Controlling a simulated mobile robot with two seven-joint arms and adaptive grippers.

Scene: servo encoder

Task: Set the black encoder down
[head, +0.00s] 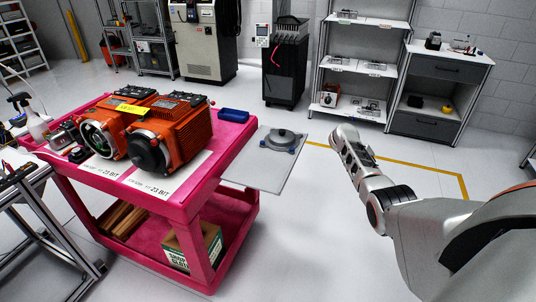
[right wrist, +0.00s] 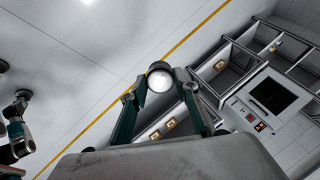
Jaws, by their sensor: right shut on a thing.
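My right gripper (right wrist: 158,88) is shut on a small round part (right wrist: 160,77), with a dark rim and a pale, bright face, apparently the black encoder. In the head view my right gripper (head: 347,143) is over the floor, right of the pink cart, and the held part cannot be made out. Two orange motors (head: 180,128) stand on the cart; the nearer one has a black round end. A grey plate (head: 262,180) at the cart's right side bears a grey round fixture (head: 281,139) with blue knobs. A dark and teal piece, perhaps my left gripper (right wrist: 15,125), is cut off in the right wrist view.
The pink cart (head: 85,187) holds white sheets marked 23 BIT (head: 165,183), a blue box (head: 233,115) and a spray bottle (head: 30,118). White shelves (head: 365,68) and a drawer cabinet (head: 440,72) stand at the back. Floor right of the plate is clear.

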